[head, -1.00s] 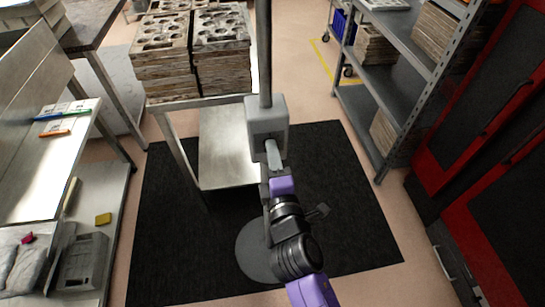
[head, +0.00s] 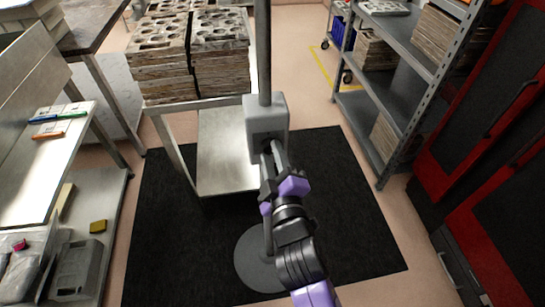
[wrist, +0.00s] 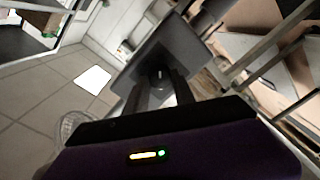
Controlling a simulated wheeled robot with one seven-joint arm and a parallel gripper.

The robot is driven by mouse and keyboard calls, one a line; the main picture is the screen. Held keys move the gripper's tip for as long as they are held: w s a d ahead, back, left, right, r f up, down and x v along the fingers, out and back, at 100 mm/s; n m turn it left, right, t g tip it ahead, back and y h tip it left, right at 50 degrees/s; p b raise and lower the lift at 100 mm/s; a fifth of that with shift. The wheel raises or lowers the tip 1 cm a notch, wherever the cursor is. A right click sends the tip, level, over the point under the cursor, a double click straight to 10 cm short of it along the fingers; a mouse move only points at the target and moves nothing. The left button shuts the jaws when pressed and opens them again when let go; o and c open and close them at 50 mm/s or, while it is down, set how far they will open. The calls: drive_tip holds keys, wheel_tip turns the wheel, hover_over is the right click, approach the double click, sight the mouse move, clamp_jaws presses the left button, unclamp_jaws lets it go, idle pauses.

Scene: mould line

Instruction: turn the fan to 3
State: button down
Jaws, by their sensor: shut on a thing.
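The fan's grey control box (head: 266,128) sits on an upright pole (head: 264,50) that rises from a round grey base (head: 262,262). My gripper (head: 268,150) reaches up to the front of the box, its fingers shut on the dark knob on that face. In the wrist view the box (wrist: 178,48) is tilted, and the knob (wrist: 160,78) with a light pointer mark shows between the fingertips of my gripper (wrist: 158,88). The dial numbers cannot be read. The fan's head is out of view.
A metal table (head: 225,160) with stacked moulds (head: 190,65) stands behind the pole. A grey shelf rack (head: 385,110) and red cabinets (head: 480,150) stand at the right. A workbench (head: 35,160) stands at the left. Black matting (head: 180,240) covers the floor.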

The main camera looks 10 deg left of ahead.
drive_tip(key=shift+f, duration=0.15)
drive_tip(key=c, duration=1)
unclamp_jaws()
drive_tip(key=shift+c, duration=0.2)
drive_tip(key=shift+s, duration=0.1)
drive_tip(key=v, duration=0.7)
drive_tip(key=shift+s+d+b, duration=0.2)
drive_tip(key=shift+s+b, duration=0.05)
drive_tip(key=shift+b, duration=0.1)
